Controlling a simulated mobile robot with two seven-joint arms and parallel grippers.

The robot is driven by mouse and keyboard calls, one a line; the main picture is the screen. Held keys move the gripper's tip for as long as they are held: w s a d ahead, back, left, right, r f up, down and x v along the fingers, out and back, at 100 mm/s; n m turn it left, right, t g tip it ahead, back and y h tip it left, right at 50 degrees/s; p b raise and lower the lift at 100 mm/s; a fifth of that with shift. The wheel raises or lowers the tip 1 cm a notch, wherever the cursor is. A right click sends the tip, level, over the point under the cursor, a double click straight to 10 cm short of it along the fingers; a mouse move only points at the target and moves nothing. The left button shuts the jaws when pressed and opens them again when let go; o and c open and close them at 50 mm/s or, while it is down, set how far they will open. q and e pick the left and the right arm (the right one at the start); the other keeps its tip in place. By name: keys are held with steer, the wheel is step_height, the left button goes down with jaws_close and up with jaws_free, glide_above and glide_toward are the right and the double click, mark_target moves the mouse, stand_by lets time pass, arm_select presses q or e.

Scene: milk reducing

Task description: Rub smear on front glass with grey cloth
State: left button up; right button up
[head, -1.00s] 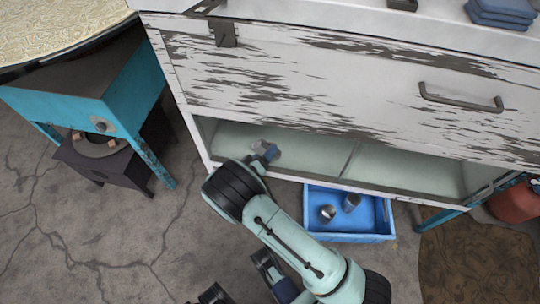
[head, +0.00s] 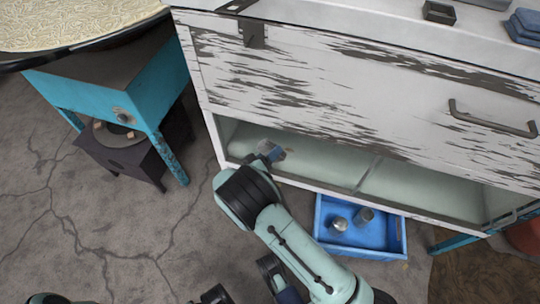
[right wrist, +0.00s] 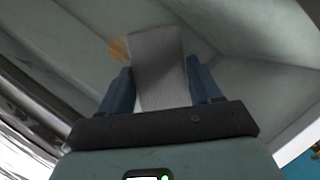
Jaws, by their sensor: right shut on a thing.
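The front glass (head: 318,158) is the pale green panel low on the white, peeling cabinet. My right gripper (head: 271,155) is at its left part, shut on the grey cloth (right wrist: 158,70). In the right wrist view the cloth sticks out beyond the two blue fingers of the gripper (right wrist: 162,88) towards the glass. An orange-brown smear (right wrist: 118,48) shows just left of the cloth's far end; the cloth may hide part of it. Whether the cloth touches the glass I cannot tell. My left gripper cannot be made out.
A blue crate (head: 401,240) with metal cups stands on the floor below the cabinet, close to my right arm. The cabinet has a dark drawer handle (head: 492,124). A turquoise stand (head: 150,97) and a dark low stove (head: 140,160) are at left. Cracked floor lies open at lower left.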

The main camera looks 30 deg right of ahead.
steer(key=shift+d+r, duration=0.15)
steer(key=shift+r, duration=0.25)
steer(key=shift+s+d+p, duration=0.45)
steer(key=shift+s+d, duration=0.15)
steer(key=shift+s, duration=0.05)
steer(key=shift+s+d+f+p, duration=0.1)
steer(key=shift+s+d+p, duration=0.15)
steer(key=shift+s+d, duration=0.4)
steer(key=shift+s+d+r+p, duration=0.1)
steer(key=shift+s+d+p, duration=0.15)
steer(key=shift+s+d, duration=0.45)
steer(key=shift+s+d+f+p, duration=0.1)
steer(key=shift+s+d+p, duration=0.2)
steer(key=shift+s, duration=0.65)
steer(key=s+a, duration=0.4)
steer(key=shift+a+p, duration=0.3)
steer(key=shift+p, duration=0.05)
steer(key=shift+s+a, duration=0.9)
steer(key=shift+a, duration=0.25)
